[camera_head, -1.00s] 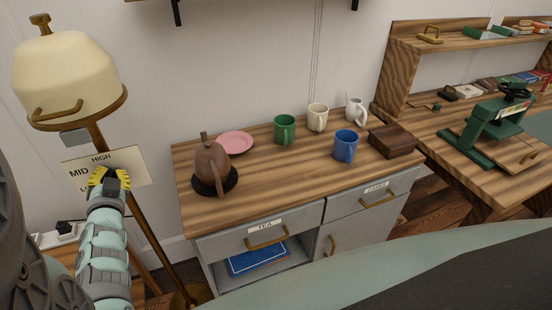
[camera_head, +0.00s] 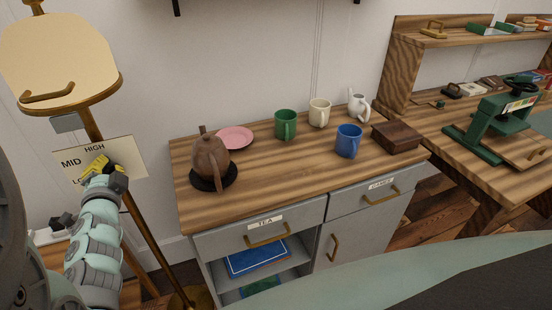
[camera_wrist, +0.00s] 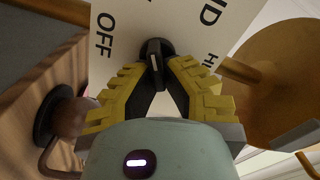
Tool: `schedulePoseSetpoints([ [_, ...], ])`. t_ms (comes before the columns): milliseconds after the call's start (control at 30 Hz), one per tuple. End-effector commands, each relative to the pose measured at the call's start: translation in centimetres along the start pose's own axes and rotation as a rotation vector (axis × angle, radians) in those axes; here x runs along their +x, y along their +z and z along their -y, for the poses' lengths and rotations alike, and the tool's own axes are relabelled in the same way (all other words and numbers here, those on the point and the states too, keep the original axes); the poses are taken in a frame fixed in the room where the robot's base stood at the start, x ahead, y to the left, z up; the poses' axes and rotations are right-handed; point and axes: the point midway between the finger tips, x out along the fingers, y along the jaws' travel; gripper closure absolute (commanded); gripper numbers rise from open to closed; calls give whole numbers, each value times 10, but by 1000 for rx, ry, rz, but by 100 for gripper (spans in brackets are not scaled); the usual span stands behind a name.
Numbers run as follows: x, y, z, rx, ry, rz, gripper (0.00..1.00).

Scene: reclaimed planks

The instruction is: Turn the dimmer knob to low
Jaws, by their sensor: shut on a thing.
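A cream plate (camera_head: 130,152) on the lamp's pole carries the words HIGH and MID and a partly covered LO at its lower left. In the wrist view the plate (camera_wrist: 130,28) shows OFF and part of MID. The dark dimmer knob (camera_wrist: 154,57) sticks out from the plate, with a pale bar across its face. My gripper (camera_wrist: 157,75) has its yellow fingers shut on the knob, one on each side. In the head view my gripper (camera_head: 97,167) hides the knob. The lamp shade (camera_head: 58,60) looks evenly bright and peach-coloured.
A cabinet (camera_head: 280,185) beside the lamp bears a brown teapot (camera_head: 211,156), a pink plate (camera_head: 235,137), several mugs and a wooden box (camera_head: 397,135). A workbench with a green press (camera_head: 492,122) stands to the right. The lamp pole (camera_head: 150,235) runs close beside my arm.

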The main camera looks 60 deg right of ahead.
Motion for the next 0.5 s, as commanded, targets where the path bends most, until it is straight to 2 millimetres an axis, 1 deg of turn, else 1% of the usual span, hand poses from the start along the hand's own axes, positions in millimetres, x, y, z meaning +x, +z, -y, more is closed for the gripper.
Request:
schedulePoseSetpoints([
  [33,0,0,-2,0,5,2,100],
  [300,0,0,-2,-1,4,2,100],
  [333,0,0,-2,-1,4,2,88],
  [500,0,0,-1,-1,3,1,70],
])
